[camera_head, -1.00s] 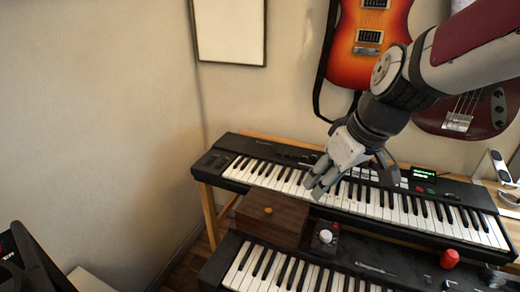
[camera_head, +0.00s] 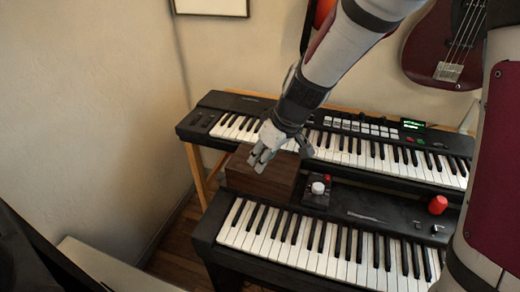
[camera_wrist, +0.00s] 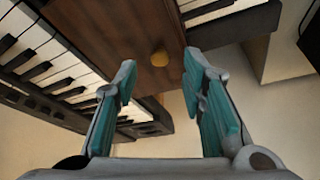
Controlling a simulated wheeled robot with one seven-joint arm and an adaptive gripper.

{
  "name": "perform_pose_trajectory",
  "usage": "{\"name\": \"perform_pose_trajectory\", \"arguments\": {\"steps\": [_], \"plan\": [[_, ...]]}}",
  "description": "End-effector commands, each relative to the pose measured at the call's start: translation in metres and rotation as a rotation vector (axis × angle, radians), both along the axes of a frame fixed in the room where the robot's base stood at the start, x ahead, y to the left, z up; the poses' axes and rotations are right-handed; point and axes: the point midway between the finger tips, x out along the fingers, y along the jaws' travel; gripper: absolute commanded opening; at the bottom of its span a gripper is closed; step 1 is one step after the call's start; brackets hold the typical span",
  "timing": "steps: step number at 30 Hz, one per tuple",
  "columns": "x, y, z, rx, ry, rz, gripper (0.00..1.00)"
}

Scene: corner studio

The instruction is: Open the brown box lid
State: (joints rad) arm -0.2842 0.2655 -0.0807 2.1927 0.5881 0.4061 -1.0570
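The brown box (camera_head: 264,182) stands at the left end of the front keyboard. In the head view the knob is hidden by my gripper. My gripper (camera_head: 258,166) is over the box's top in the head view. The fingers hold nothing. The lid looks closed.
A front keyboard (camera_head: 320,240) carries a small black unit with a white knob (camera_head: 318,187) right of the box. A red cylinder (camera_head: 437,204) stands farther right. The rear keyboard (camera_head: 380,160) runs behind the box. Open floor (camera_head: 180,250) lies to the left.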

Motion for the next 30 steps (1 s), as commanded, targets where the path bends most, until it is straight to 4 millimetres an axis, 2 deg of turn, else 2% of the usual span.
{"name": "perform_pose_trajectory", "arguments": {"steps": [1, 6, 17, 18, 22, 23, 30], "plan": [[0.002, 0.002, -0.009, -0.001, 0.002, 0.0, 0.38], [0.007, 0.007, -0.023, 0.001, 0.001, 0.0, 0.38], [0.008, 0.008, -0.026, 0.0, -0.001, 0.001, 0.38], [0.008, 0.008, -0.026, 0.0, -0.001, 0.001, 0.33], [0.008, 0.008, -0.026, 0.0, -0.001, 0.001, 0.04], [0.008, 0.008, -0.026, 0.0, -0.001, 0.001, 0.0], [0.008, 0.008, -0.026, 0.001, 0.001, 0.001, 0.0]]}}
